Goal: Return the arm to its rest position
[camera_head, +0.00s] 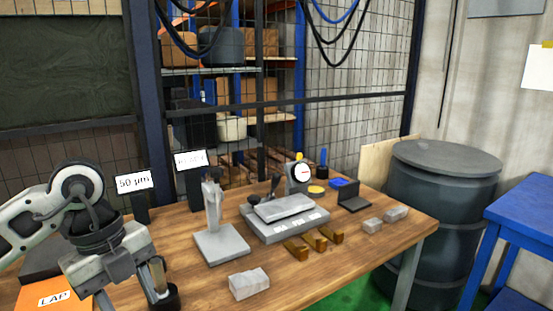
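My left arm comes in from the left, and its gripper (152,283) is low over the front left of the wooden table (310,277). A brownish upright piece (158,272) and a black cup-like holder (169,299) show right at its fingers. I cannot tell whether the fingers are closed on the piece or only beside it. My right gripper is not in view.
An orange LAP sheet (55,295) lies under the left arm. A grey stand (221,244), a grey block (249,284), a metal plate fixture (285,222), brass blocks (319,240) and a dial gauge (301,173) stand on the table. A dark drum (440,230) is to the right.

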